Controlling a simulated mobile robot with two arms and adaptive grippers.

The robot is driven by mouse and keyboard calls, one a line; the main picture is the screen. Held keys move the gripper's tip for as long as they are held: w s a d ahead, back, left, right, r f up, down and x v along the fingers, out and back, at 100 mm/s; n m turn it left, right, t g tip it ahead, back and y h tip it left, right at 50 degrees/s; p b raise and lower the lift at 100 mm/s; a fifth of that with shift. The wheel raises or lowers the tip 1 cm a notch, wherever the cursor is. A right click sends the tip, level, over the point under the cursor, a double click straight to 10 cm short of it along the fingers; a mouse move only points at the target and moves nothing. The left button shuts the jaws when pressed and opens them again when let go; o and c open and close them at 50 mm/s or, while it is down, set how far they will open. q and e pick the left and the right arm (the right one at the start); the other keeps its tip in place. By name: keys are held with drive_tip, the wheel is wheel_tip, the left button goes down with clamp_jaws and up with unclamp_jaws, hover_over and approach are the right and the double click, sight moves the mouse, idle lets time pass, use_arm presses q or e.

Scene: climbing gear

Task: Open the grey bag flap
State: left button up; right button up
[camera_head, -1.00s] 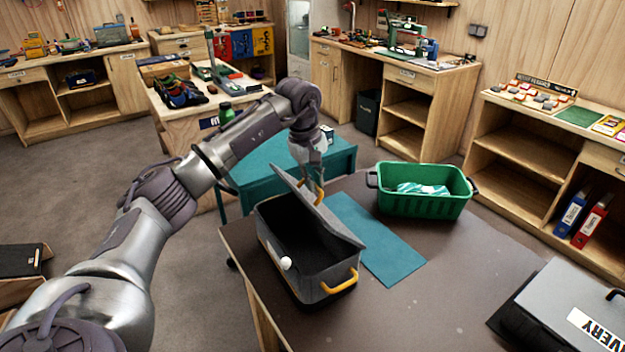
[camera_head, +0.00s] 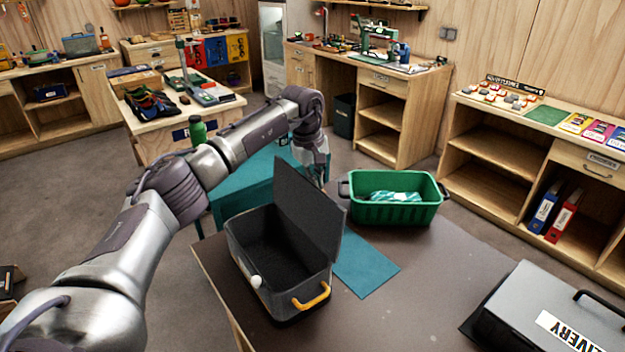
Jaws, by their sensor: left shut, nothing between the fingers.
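The grey bag (camera_head: 258,270) stands on the dark table, with a yellow handle on its near right end and a white knob on its front. Its flap (camera_head: 306,214) stands raised, about upright, along the bag's far right side, and the dark inside shows. My left gripper (camera_head: 318,178) is behind the top of the flap, with its fingers pointing down and partly hidden by it. It is shut and holds nothing. I cannot tell whether it touches the flap. My right gripper is not in view.
A green crate (camera_head: 394,212) with a patterned cloth stands right of the flap. A teal mat (camera_head: 366,265) lies beside the bag. A grey delivery case (camera_head: 548,312) sits at the right edge. The table's right middle is clear.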

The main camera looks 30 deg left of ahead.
use_arm(q)
drive_tip(key=o, duration=0.5)
drive_tip(key=shift+s+f, duration=0.1)
drive_tip(key=shift+s, duration=0.1)
drive_tip(key=shift+a, duration=0.15)
drive_tip(key=shift+w, duration=0.1)
drive_tip(key=r, duration=0.4)
drive_tip(key=s+r, duration=0.1)
drive_tip(key=r, duration=0.3)
drive_tip(key=s+a+r, duration=0.1)
drive_tip(key=r, duration=0.2)
drive_tip(key=shift+r, duration=0.4)
drive_tip(key=shift+f, duration=0.1)
